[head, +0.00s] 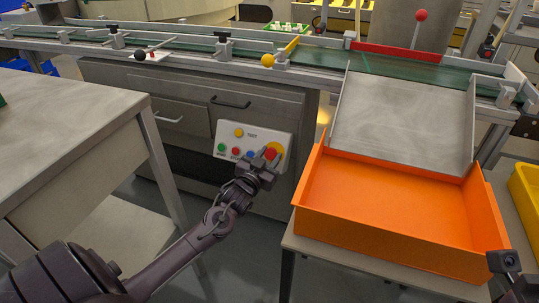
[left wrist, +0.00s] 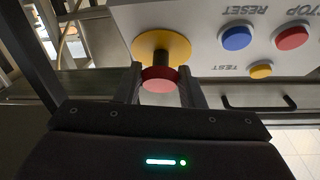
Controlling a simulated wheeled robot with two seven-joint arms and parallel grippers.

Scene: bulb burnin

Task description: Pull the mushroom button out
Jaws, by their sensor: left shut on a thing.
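The mushroom button (head: 270,153) is red with a yellow disc behind it, at the right end of a white control panel (head: 231,148). In the left wrist view the red cap (left wrist: 160,82) sits between my left fingers, with its dark stem and the yellow disc (left wrist: 161,46) beyond. My left gripper (head: 266,162) is shut on the red cap, one finger on each side. My right gripper (head: 504,262) is at the lower right edge, apart from the panel; its fingers are not clear.
The panel also has a blue button (left wrist: 236,37), a red button (left wrist: 291,38) and a yellow button (left wrist: 261,71). An orange tray (head: 390,205) stands to the right below a metal chute (head: 405,115). A grey table (head: 60,130) is at left. A conveyor (head: 190,50) runs behind.

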